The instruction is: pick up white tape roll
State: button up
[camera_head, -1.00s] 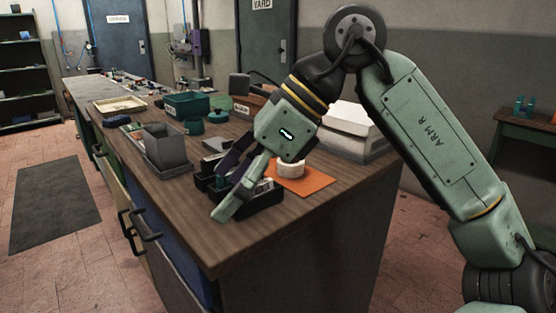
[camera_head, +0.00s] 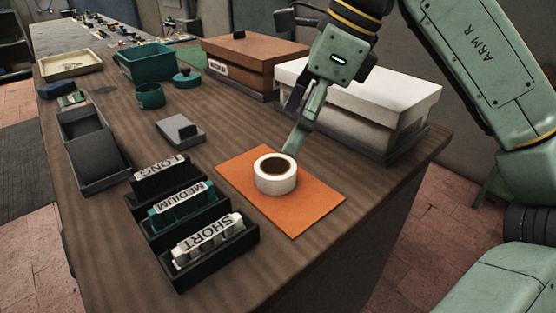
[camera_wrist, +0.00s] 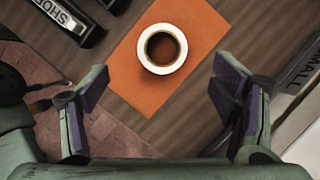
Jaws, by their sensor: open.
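The white tape roll (camera_head: 276,174) lies flat on an orange sheet (camera_head: 318,208) on the wooden table. In the wrist view the white tape roll (camera_wrist: 162,49) shows from above, with a dark hole in its middle. My gripper (camera_head: 292,130) is just behind the roll in the head view, its fingers pointing down. In the wrist view my gripper (camera_wrist: 160,88) is open and empty. Its purple-padded fingers are wide apart, and the roll shows between and beyond them, not touched.
Black trays (camera_head: 210,249) labelled LONG, MEDIUM and SHORT stand left of the sheet. A white box (camera_head: 350,108) and a brown box (camera_head: 253,62) stand behind. A grey block (camera_head: 180,131) and green containers (camera_head: 150,62) are further left. Bare wood lies in front of the sheet.

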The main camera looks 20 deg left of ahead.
aim_at(276, 166)
jog(key=x, duration=0.4)
jog(key=shift+s, duration=0.2)
jog(key=shift+w+p+x, duration=0.2)
jog(key=shift+p+x, duration=0.05)
jog(key=shift+x, duration=1.15)
jog(key=shift+w+p+x, duration=0.2)
jog(key=shift+x, duration=1.2)
jog(key=shift+d, duration=0.1)
jog(key=shift+c, duration=0.6)
jog(key=c, duration=1.1)
